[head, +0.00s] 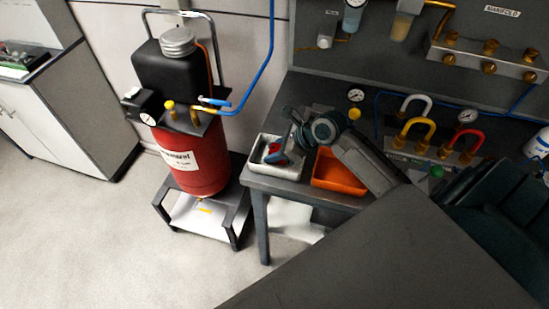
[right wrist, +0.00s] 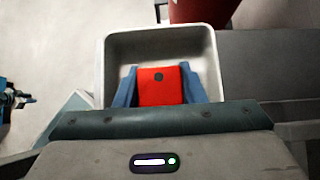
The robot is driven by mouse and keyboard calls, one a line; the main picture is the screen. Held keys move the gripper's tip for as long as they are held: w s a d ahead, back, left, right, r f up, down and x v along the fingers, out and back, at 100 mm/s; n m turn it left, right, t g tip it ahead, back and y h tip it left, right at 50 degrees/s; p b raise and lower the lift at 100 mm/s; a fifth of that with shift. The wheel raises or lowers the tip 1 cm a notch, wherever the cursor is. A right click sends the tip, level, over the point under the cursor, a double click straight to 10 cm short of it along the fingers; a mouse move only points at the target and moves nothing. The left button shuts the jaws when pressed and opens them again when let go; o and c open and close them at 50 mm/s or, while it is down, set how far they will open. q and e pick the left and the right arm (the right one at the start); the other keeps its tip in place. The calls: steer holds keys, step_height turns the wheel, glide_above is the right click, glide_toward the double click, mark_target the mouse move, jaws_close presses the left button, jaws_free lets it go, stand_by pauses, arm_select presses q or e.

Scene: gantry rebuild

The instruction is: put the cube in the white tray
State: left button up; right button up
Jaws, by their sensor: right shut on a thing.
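The red cube (right wrist: 161,92), with a dark round spot on its face, is between the two blue fingers of my right gripper (right wrist: 160,84), which is shut on it. The white tray (right wrist: 160,42) lies beneath, and the cube appears over its inside. In the head view the white tray (head: 286,173) sits at the left end of the dark bench, with my right gripper (head: 276,155) at it and a bit of the red cube (head: 274,148) showing. Whether the cube touches the tray floor cannot be told. My left gripper does not show.
An orange tray (head: 338,178) stands right of the white tray, partly behind my right arm. A red tank (head: 195,165) on a low stand is to the left. Valves and a manifold (head: 490,60) line the back panel. Open floor (head: 100,230) lies at the front left.

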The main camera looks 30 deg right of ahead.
steer(key=shift+f, duration=0.35)
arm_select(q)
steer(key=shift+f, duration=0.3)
arm_select(e)
steer(key=shift+r, duration=0.15)
steer(key=o, duration=1.1)
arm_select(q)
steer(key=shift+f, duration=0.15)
